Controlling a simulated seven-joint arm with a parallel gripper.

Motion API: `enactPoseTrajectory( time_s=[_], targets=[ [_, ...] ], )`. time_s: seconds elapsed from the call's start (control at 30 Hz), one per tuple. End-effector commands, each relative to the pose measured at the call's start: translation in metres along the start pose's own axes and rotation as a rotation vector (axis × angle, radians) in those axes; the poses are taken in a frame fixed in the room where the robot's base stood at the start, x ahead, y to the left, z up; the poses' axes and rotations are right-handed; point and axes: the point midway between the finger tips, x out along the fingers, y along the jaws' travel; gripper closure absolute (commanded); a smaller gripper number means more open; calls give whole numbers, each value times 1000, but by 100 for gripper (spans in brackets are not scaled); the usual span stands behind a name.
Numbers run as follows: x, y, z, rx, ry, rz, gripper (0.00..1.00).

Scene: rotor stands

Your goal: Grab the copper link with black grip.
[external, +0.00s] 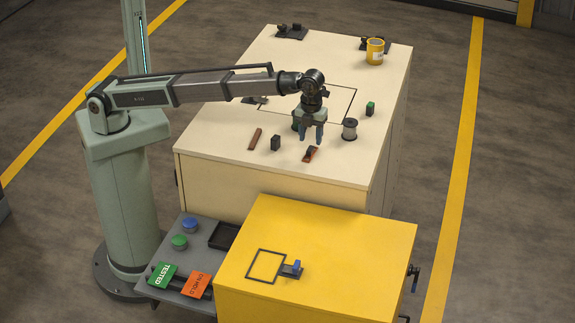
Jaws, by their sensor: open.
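The copper link with black grip (311,155) lies on the cream table near its front edge; it is a small copper-brown bar with a dark block on it. My gripper (313,140) points down with its two blue-grey fingers apart, and appears above or just behind the link. The fingers look empty, and I cannot tell their exact height over it. A plain copper bar (255,139) without a grip lies to the left.
On the cream table (220,160) are a small black block (275,143), a grey spool (349,129), a green-topped dark block (370,109) and a yellow can (375,51). A yellow cabinet (340,250) with a blue-and-grey fixture (291,269) stands in front.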

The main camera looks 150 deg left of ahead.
Motion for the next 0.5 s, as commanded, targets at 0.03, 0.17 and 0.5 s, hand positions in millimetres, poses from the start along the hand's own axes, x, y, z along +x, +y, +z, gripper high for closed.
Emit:
enactPoseTrajectory(
  time_s=[0.03,0.17,0.5],
  targets=[
    [4,1,1,0,0,1,51],
    [18,2,3,0,0,2,51],
    [49,2,5,0,0,0,51]
  ],
)
